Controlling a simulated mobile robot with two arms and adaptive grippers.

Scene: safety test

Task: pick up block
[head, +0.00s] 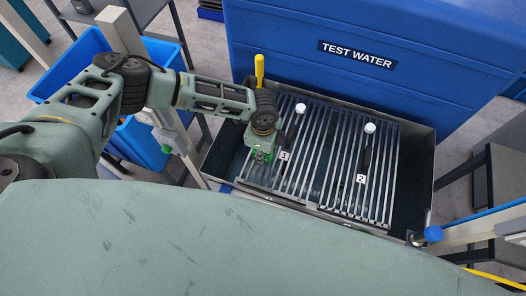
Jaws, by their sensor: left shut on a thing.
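My left gripper (264,150) reaches down over the left part of a metal grate in a dark open tank. A small green block (261,156) shows at its fingertips, and the gripper is shut on it. The fingers are small in the picture and partly hidden by my wrist. I cannot tell whether the block touches the grate. My right gripper is not in view.
The tank (418,160) holds a slatted grate (330,160) with white-topped dark handles and labels 1 and 2. A yellow handle (260,70) stands at its back. A blue "TEST WATER" container (400,85) is behind. A blue bin (85,60) stands left.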

